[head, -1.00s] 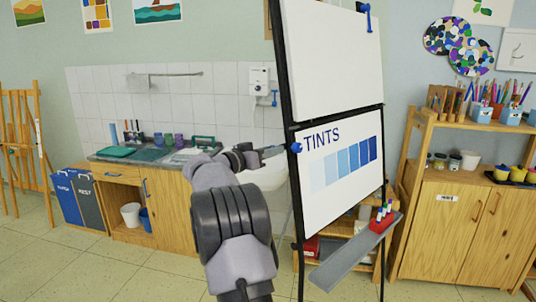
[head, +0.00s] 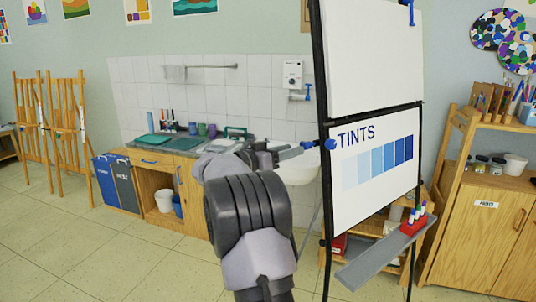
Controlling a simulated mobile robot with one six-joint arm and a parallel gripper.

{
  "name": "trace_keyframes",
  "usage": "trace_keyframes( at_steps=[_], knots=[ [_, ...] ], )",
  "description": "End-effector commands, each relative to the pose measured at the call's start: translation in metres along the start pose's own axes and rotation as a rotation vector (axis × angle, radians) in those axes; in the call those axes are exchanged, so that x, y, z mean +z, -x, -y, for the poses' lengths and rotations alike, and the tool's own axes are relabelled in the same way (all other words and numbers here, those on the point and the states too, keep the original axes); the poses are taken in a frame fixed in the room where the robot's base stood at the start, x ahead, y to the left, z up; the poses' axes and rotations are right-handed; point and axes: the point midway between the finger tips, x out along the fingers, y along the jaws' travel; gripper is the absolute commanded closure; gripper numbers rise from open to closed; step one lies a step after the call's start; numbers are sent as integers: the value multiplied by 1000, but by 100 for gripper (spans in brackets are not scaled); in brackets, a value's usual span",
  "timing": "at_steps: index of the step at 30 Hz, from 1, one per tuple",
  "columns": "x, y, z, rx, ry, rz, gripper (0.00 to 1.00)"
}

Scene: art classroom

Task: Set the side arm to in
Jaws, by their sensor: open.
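The flipchart board (head: 375,205) stands right of centre, with a white sheet marked TINTS and a row of blue squares. A blue knob (head: 330,144) sits on its black left edge post; it may belong to the side arm, which I cannot make out clearly. Another blue fitting (head: 410,12) is at the top, cut by the frame. My gripper (head: 308,147) is open and points right, just left of the blue knob. A small gap seems to lie between them; I cannot tell about contact. My arm hides part of the sink area.
A grey tray (head: 365,262) with a red marker holder (head: 413,226) juts from the board's lower front. A sink counter (head: 150,160) stands behind, a wooden cabinet (head: 475,240) at the right, and easels (head: 65,130) at the left. The floor at the left is open.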

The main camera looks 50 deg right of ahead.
Motion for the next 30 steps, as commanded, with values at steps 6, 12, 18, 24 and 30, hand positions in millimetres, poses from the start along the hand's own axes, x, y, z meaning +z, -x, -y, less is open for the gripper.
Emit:
trace_keyframes(
  at_steps=[6, 12, 18, 24, 30],
  knots=[
    [-3, 67, 0, -3, 1, -1, 57],
    [-1, 100, 0, 0, 1, 0, 57],
    [0, 105, 0, 1, 1, 0, 57],
    [0, 104, 0, 1, 0, 0, 57],
    [5, 118, -24, -36, 83, 119, 57]
  ],
)
